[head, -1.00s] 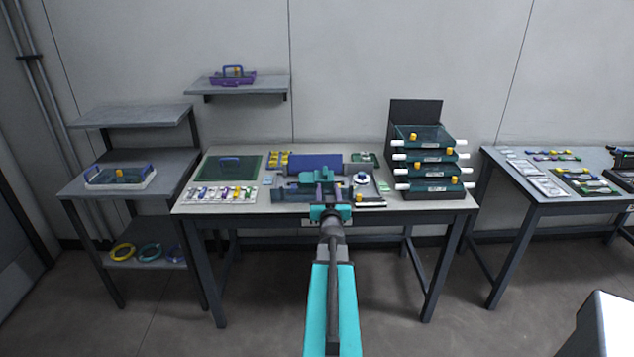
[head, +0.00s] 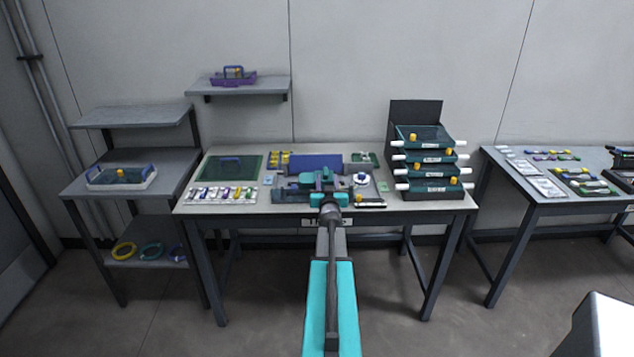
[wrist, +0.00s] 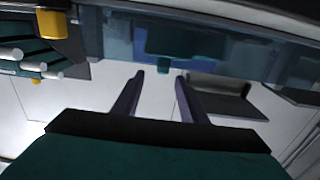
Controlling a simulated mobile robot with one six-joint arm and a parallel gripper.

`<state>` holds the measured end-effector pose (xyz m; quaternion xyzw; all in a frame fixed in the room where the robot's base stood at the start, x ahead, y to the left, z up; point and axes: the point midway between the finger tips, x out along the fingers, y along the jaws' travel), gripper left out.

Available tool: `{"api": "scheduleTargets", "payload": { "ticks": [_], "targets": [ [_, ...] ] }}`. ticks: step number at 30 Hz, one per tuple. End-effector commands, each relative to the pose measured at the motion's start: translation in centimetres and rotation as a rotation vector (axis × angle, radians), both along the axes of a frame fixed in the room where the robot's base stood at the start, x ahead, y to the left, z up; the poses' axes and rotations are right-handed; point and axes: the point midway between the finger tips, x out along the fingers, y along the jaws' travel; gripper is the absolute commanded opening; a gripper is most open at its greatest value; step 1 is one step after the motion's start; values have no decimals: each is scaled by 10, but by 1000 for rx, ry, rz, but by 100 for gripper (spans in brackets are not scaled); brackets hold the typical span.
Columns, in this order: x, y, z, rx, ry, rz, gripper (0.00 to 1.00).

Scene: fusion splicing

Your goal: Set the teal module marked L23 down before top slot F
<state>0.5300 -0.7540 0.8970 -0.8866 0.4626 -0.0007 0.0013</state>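No L23 mark is readable in any view, so I cannot tell which thing is the teal module. A teal piece (wrist: 165,65) lies beyond my fingertips in the wrist view, against a blue, glassy-looking body (wrist: 205,48). My gripper (wrist: 160,76) has its two dark fingers apart, with only pale surface between them. In the head view my gripper (head: 324,179) is over the front middle of the workbench, at a grey-blue device (head: 290,190) that it partly hides. A stack of dark teal trays (head: 430,160) with white rods stands at right; no slot letter F is readable.
A green mat (head: 215,172) and a row of small coloured pieces (head: 222,194) lie on the bench's left. A blue block (head: 314,162) is behind the device. A second table (head: 540,190) stands at right.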

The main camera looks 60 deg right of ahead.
Motion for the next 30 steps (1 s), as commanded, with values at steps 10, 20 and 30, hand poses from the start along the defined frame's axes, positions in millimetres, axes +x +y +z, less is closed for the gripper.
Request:
{"api": "scheduleTargets", "payload": {
  "ticks": [10, 20, 30],
  "targets": [
    [0, 0, 0, 0, 0, 0, 39],
    [11, -13, 0, 0, 0, 0, 39],
    [26, -34, 0, 1, -1, 0, 39]
  ]
}}
